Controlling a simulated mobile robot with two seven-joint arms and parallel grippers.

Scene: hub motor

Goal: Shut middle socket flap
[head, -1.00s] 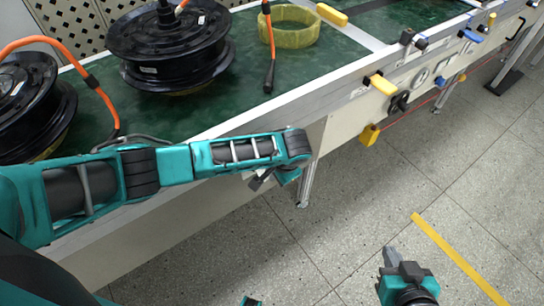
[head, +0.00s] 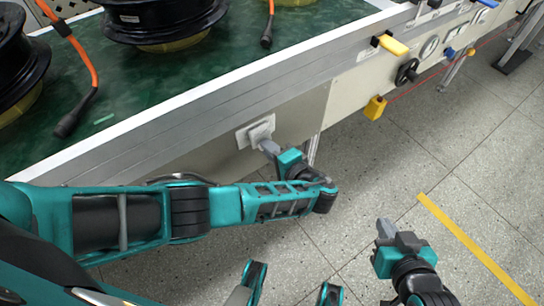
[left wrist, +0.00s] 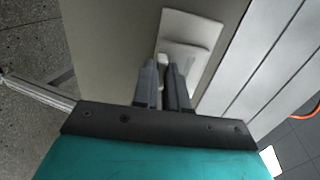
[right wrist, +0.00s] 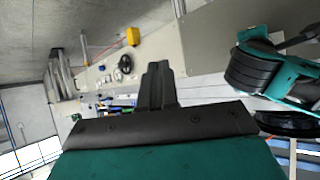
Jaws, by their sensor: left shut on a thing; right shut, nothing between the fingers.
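A white socket plate (head: 243,136) with a light flap (head: 261,130) is on the bench's beige side panel. The plate also shows in the left wrist view (left wrist: 205,28), just beyond my fingers. My left gripper (head: 266,146) is at the socket. Its fingertips (left wrist: 164,66) are closed around the pale flap edge, which partly hides between them. The flap stands out from the plate; its exact angle is hard to tell. My right gripper (head: 384,228) is shut and empty, over the floor well right of the socket; it also shows in the right wrist view (right wrist: 157,72).
The bench's metal edge (head: 200,113) runs above the socket. Black hub motors (head: 165,18) and an orange cable (head: 78,45) lie on the green top. Yellow-handled parts (head: 392,45) stick out from the panel further right. The floor in front is open.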

